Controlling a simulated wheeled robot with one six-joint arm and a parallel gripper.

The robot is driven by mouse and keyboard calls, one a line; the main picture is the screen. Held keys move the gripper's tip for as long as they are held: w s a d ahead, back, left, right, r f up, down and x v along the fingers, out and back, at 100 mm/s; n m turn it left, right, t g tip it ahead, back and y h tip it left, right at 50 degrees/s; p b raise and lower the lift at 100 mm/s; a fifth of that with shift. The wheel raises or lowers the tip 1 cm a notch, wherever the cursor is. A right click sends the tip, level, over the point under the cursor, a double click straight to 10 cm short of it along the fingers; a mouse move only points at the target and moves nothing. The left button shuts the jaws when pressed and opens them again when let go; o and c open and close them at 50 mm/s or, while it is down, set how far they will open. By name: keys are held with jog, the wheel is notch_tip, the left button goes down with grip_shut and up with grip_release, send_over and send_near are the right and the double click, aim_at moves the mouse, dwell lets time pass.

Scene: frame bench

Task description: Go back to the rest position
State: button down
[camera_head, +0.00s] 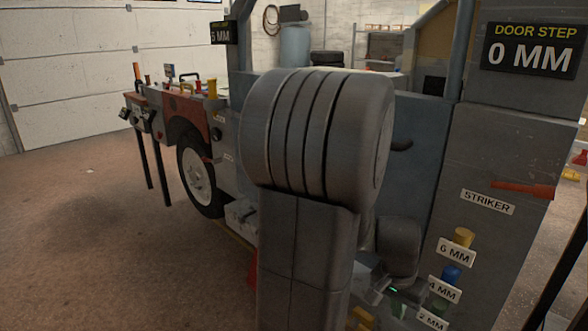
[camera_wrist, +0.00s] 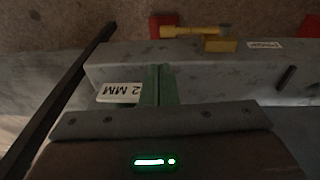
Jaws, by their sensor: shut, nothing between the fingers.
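My gripper (camera_wrist: 161,72) shows in the wrist view as two green fingers pressed together, with nothing seen between them. In the head view my gripper (camera_head: 399,309) is low at the right of centre, partly hidden behind my large grey arm link. Its green light shows there. The fingers are beside the 2 MM label (camera_wrist: 118,92) on the grey bench, which reads upside down in the wrist view. Whether they touch the bench, I cannot tell.
A grey post has a STRIKER label (camera_head: 488,202) and a 0 MM display (camera_head: 530,50). Yellow (camera_head: 464,237) and blue (camera_head: 451,273) pieces sit by the 6 MM and 4 MM labels. A yellow-handled tool (camera_wrist: 190,31) lies beyond the fingers. Open floor (camera_head: 90,230) is at left.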

jog(key=f+b, duration=0.2)
jog(key=f, duration=0.2)
jog(key=w+d+f+b, duration=0.1)
jog(key=f+b, duration=0.1)
jog(key=f, duration=0.3)
jog(key=f+b, duration=0.3)
jog(key=f, duration=0.2)
jog(key=shift+w+d, duration=0.2)
jog(key=shift+d, duration=0.15)
